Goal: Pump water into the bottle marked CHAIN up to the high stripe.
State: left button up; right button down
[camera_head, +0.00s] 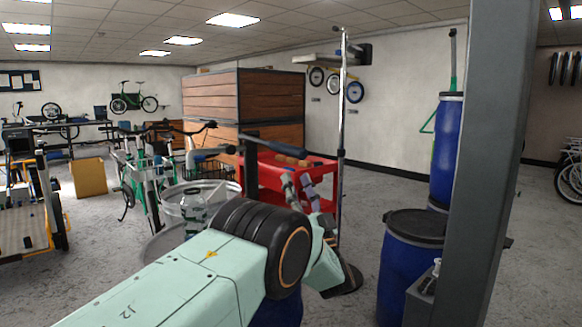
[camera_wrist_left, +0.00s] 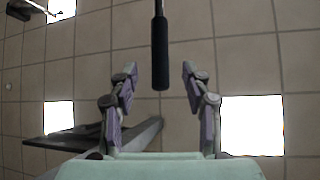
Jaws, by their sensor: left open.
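A clear bottle (camera_head: 193,212) stands upright behind my left arm, beside a pale round tub (camera_head: 175,195). Its marking and stripes are too small to read, and I cannot tell its water level. A dark lever with a black grip (camera_head: 280,148) reaches right from a dark post (camera_head: 251,175). My left gripper (camera_head: 301,185) is open and empty, fingers pointing up, just below the grip's end. In the left wrist view, the black grip (camera_wrist_left: 160,53) shows between the two fingers (camera_wrist_left: 155,85), apart from both. My right gripper is out of view.
A red cart (camera_head: 265,188) stands behind the lever. A thin metal stand (camera_head: 342,150) rises close to the right of my left gripper. Blue barrels (camera_head: 395,265) and a grey column (camera_head: 490,150) stand further right. Bikes (camera_head: 145,175) are at left.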

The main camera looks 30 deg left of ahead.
pick_arm(q)
jog(key=v, duration=0.2)
jog(key=shift+s+d+f, duration=0.15)
jog(key=shift+f, duration=0.1)
dwell(0.8)
